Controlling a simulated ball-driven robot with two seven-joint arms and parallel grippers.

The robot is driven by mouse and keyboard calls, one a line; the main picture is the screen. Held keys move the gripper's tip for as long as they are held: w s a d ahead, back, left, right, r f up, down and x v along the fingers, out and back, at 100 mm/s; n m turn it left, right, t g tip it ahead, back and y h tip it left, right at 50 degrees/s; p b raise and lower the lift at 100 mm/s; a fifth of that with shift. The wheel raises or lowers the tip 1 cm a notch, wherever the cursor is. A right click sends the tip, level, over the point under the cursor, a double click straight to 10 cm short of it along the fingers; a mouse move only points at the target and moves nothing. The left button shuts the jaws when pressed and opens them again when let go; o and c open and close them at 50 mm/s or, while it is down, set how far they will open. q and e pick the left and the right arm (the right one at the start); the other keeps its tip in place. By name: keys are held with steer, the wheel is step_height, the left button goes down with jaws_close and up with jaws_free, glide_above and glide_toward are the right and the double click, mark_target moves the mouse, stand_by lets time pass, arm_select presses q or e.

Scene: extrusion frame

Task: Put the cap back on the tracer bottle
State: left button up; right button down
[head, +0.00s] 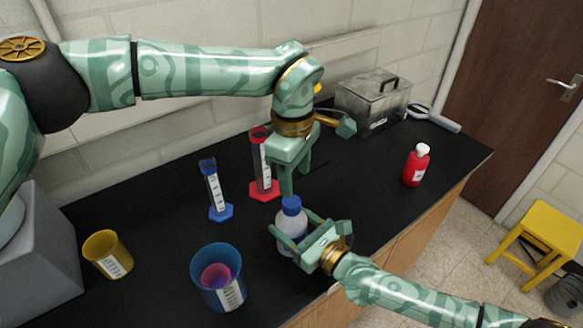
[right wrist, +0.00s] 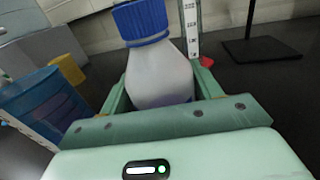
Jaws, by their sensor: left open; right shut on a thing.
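A translucent white bottle (head: 287,238), which I take for the tracer bottle, stands upright near the front edge of the black bench. Its ribbed blue cap (head: 291,203) sits on its neck; in the right wrist view the cap (right wrist: 143,22) covers the top of the bottle (right wrist: 158,72). How tightly it is seated I cannot tell. My right gripper (head: 293,225) is shut around the bottle's body from the front right. My left gripper (head: 290,184) is open, pointing down just above the cap; whether a fingertip touches it is unclear.
Blue-footed (head: 214,190) and red-footed (head: 262,165) cylinders stand behind the bottle. A blue beaker (head: 217,285) with a pink one inside and a yellow beaker (head: 107,255) stand left. A red bottle (head: 416,166) and a metal box (head: 372,101) stand right. Bench between is clear.

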mark_target(292, 201)
arm_select(q)
steer(key=n, duration=0.6)
steer(key=shift+r, duration=0.25)
steer(key=n, duration=0.3)
steer(key=shift+a+r+n, duration=0.1)
steer(key=shift+a+n, duration=0.05)
steer(key=shift+n, duration=0.25)
steer(key=n, duration=0.5)
steer(key=shift+a+r+n, duration=0.1)
steer(key=shift+n, duration=0.2)
steer(key=n, duration=0.6)
steer(key=shift+a, duration=0.1)
steer(key=shift+f, duration=4)
steer(key=c, duration=1)
